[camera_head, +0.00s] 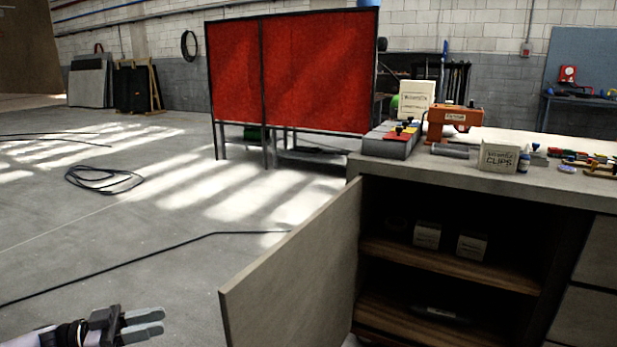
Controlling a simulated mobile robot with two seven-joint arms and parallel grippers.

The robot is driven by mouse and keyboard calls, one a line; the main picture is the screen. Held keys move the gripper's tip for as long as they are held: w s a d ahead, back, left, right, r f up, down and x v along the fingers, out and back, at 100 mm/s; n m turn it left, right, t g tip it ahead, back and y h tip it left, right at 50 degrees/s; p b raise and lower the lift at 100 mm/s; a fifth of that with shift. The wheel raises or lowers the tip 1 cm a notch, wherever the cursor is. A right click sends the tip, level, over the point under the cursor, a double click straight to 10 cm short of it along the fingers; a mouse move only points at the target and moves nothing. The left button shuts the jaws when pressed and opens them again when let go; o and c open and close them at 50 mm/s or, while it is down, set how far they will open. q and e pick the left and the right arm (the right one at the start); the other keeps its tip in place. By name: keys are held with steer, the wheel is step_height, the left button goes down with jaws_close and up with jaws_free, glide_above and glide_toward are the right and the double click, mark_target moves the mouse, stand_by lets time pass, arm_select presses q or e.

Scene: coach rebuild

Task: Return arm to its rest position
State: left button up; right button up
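My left gripper (160,321) is at the bottom left of the head view, low over the bare concrete floor. Its two grey fingers point right and lie close together; whether there is a gap between them is not clear. I see nothing held in it. It is apart from the open cabinet door (290,275), which stands to its right. My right gripper is not in view.
The workbench (400,172) at right carries an orange tool (455,118), a clips box (498,156) and small parts. The open cabinet below holds two small boxes on its shelf (450,264). A red screen (315,70) stands behind. Cables (103,180) lie on otherwise clear floor.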

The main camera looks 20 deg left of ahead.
arm_select(q)
steer(key=s+d+f+n+t+y+p, duration=0.1)
steer(key=d+f+n+y+p, duration=0.15)
steer(key=d, duration=0.55)
steer(key=s+d+f+n+t+y+p, duration=0.15)
steer(key=d+f+y+p, duration=0.25)
steer(key=d, duration=0.5)
steer(key=s+d+r+n+g+y+p, duration=0.2)
steer(key=s+d+n+g+y+p, duration=0.1)
steer(key=s+d, duration=0.6)
steer(key=d+g+y+p, duration=0.1)
steer(key=d+y+p, duration=0.1)
steer(key=p, duration=0.1)
steer(key=shift+r, duration=0.15)
steer(key=shift+w+a+g, duration=0.1)
steer(key=shift+g, duration=0.15)
